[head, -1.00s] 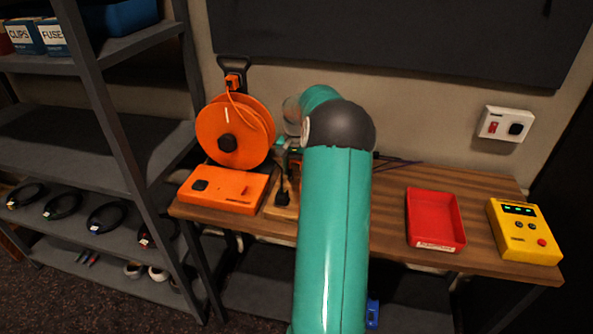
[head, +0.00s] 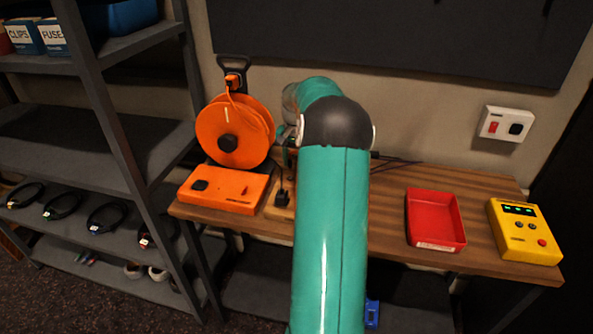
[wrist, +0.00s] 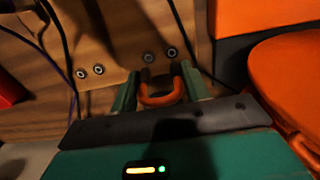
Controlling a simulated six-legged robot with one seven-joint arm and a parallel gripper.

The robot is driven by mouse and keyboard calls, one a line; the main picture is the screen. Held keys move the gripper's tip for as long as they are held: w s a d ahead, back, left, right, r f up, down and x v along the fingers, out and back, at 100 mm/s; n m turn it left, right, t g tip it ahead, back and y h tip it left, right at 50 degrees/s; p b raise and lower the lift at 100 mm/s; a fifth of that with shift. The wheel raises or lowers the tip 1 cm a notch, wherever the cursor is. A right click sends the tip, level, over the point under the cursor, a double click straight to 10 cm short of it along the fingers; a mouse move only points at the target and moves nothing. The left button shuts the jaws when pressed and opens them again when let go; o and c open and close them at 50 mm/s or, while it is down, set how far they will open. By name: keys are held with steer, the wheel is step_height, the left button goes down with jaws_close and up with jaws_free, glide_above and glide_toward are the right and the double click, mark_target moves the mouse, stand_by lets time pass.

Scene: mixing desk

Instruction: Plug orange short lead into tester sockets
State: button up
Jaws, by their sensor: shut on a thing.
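In the wrist view my gripper (wrist: 160,76) is shut on the orange short lead (wrist: 160,99), a small U-shaped loop between the green fingers. Its dark ends point toward a pair of round metal sockets (wrist: 160,55) on a wooden board (wrist: 118,22). The sockets show just beyond the ends, which look apart from them. A second socket pair (wrist: 90,71) lies to the left. In the head view the wooden board (head: 281,212) shows beside my arm, which hides most of it and my gripper.
An orange cable reel (head: 235,130) and an orange box (head: 222,190) stand left of the board. A black plug (head: 281,198) and dark cables are close by. A red tray (head: 435,220) and a yellow meter (head: 524,232) are at the right.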

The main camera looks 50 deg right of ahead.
steer(key=shift+r, duration=0.85)
steer(key=shift+w+a, duration=0.15)
steer(key=shift+a, duration=0.05)
